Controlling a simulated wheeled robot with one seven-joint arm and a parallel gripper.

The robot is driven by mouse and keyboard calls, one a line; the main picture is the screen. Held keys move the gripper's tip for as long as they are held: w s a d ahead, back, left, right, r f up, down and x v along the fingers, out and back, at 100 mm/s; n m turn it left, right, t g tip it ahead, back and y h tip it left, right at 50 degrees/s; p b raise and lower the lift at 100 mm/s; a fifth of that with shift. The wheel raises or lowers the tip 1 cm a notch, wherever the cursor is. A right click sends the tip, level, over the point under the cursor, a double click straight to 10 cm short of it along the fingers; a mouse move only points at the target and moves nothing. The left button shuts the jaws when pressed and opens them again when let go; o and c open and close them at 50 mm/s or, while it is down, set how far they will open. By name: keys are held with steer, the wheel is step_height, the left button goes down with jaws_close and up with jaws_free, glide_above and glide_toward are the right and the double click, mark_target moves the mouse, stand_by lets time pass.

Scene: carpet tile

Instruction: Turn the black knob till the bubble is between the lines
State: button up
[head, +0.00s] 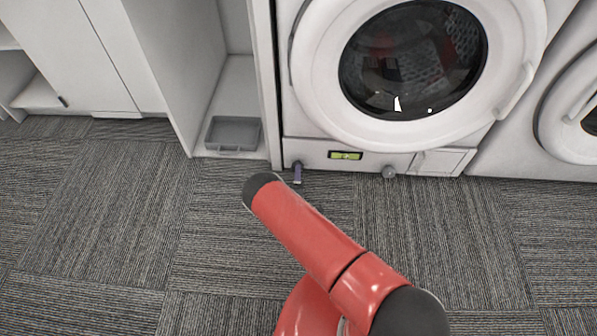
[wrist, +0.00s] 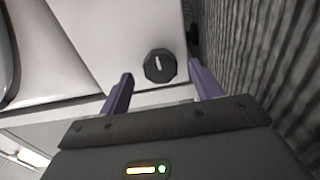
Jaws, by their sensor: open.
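The black knob (wrist: 160,66) has a white pointer mark that stands close to upright, slightly tilted, in the wrist view. It is on the lower front of the white washing machine (head: 440,146). My gripper (wrist: 161,73) is open, with its purple fingers apart, one on each side of the knob and close to it; I cannot tell whether they touch it.
A second machine (head: 560,110) stands to the right. At left is a white cabinet with a grey tray (head: 232,134) in its open bay. The carpet (head: 120,230) in front is clear.

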steer(key=shift+s, duration=2.35)
